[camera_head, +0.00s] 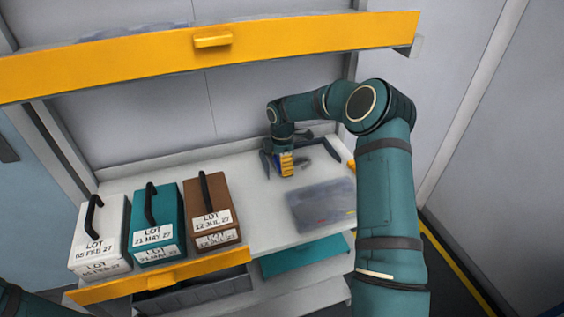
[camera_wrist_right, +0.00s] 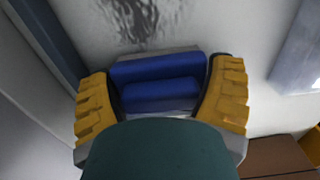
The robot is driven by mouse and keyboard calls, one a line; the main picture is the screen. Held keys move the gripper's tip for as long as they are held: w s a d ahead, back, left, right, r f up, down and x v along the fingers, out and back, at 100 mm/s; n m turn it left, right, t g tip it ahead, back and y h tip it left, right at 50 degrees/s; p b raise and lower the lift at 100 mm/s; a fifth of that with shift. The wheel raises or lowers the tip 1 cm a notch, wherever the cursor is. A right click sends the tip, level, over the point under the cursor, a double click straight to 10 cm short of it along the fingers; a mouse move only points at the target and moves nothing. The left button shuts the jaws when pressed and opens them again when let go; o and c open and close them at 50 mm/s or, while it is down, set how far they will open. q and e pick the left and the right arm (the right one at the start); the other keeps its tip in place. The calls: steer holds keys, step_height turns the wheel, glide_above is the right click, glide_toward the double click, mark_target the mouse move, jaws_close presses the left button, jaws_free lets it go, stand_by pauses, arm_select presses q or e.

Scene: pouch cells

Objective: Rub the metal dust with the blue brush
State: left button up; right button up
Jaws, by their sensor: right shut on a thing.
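My right gripper (camera_head: 287,166) is over the white shelf, pointing down near the back. In the right wrist view its yellow-padded fingers (camera_wrist_right: 162,84) are on either side of the blue brush (camera_wrist_right: 160,94), and it is shut on it. The blue brush also shows as a small patch in the head view (camera_head: 286,153). The metal dust (camera_wrist_right: 140,18) is a dark grey smear on the white surface, just beyond the brush in the wrist view. Whether the brush touches the surface is unclear. My left gripper is out of view.
White (camera_head: 112,217), teal (camera_head: 145,211) and brown (camera_head: 220,196) handled boxes with LOT labels stand on the left of the shelf. A translucent grey case (camera_head: 320,205) lies in front of my right gripper. A yellow-edged upper shelf (camera_head: 290,38) is above.

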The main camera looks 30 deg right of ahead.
mark_target(311, 161)
steer(key=shift+d, duration=0.15)
steer(key=shift+s+d+p, duration=0.2)
steer(key=shift+d+p, duration=0.1)
steer(key=shift+d, duration=0.3)
steer(key=shift+s+d+p, duration=0.15)
steer(key=shift+d+p, duration=0.1)
steer(key=shift+d, duration=0.35)
steer(key=shift+s+d+f+p, duration=0.1)
steer(key=shift+s+d+p, duration=0.1)
steer(key=shift+d, duration=0.5)
steer(key=shift+s+d+p, duration=0.15)
steer(key=shift+d, duration=0.6)
steer(key=shift+s+d+f+p, duration=0.1)
steer(key=shift+s+d+p, duration=0.1)
steer(key=shift+d, duration=0.5)
steer(key=shift+s+d+r+p, duration=0.1)
steer(key=shift+s+d+p, duration=0.15)
steer(key=shift+d, duration=0.6)
steer(key=shift+s+d+r+p, duration=0.1)
steer(key=shift+s+d+p, duration=0.1)
steer(key=shift+d, duration=0.6)
steer(key=shift+w, duration=0.1)
